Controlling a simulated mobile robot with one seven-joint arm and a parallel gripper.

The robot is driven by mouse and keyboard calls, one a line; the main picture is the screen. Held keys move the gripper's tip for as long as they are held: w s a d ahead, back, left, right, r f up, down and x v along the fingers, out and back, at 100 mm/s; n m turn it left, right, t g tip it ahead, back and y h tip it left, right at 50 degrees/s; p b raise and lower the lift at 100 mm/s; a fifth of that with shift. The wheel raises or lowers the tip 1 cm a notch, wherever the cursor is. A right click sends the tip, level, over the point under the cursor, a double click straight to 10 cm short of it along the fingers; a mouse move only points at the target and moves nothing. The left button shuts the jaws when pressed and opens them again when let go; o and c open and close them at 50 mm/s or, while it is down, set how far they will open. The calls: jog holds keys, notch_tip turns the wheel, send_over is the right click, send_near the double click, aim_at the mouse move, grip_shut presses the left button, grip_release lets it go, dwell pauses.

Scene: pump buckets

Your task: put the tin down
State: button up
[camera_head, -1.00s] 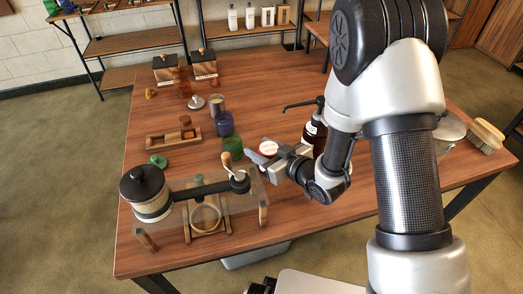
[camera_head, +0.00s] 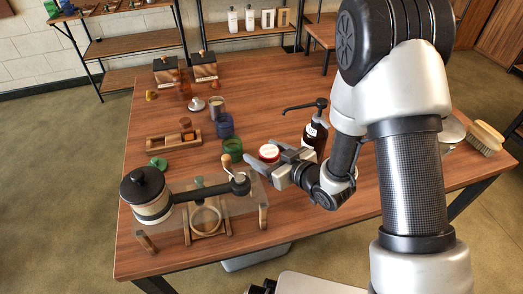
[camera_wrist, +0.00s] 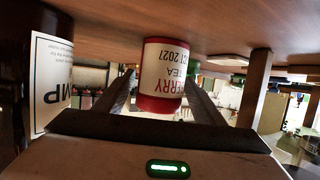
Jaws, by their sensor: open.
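The tin (camera_head: 269,153) is small and round with a red and white lid. It stands upright on the wooden table, beside the dark pump bottle. My gripper (camera_head: 265,163) is low at the tin and open, with a finger on either side of it. In the wrist view the tin (camera_wrist: 162,75) shows its white label and red band between my fingers. That view is upside down, and the tin's base appears to meet the table top. The far side of the tin is hidden.
The dark pump bottle (camera_head: 316,135) stands close on the right of my gripper. A green jar (camera_head: 232,149) and a blue jar (camera_head: 224,125) stand to the left. A grinder with a crank (camera_head: 145,185) is at the front left. The table's back middle is clear.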

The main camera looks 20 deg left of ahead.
aim_at(276, 157)
jog(key=v, duration=0.3)
jog(key=p+v, duration=0.1)
jog(key=v, duration=0.2)
jog(key=p+v, duration=0.1)
jog(key=v, duration=0.2)
jog(key=shift+r, duration=0.3)
jog(key=shift+s+d+p, duration=0.45)
jog(key=shift+d+p, duration=0.15)
jog(key=shift+p, duration=0.25)
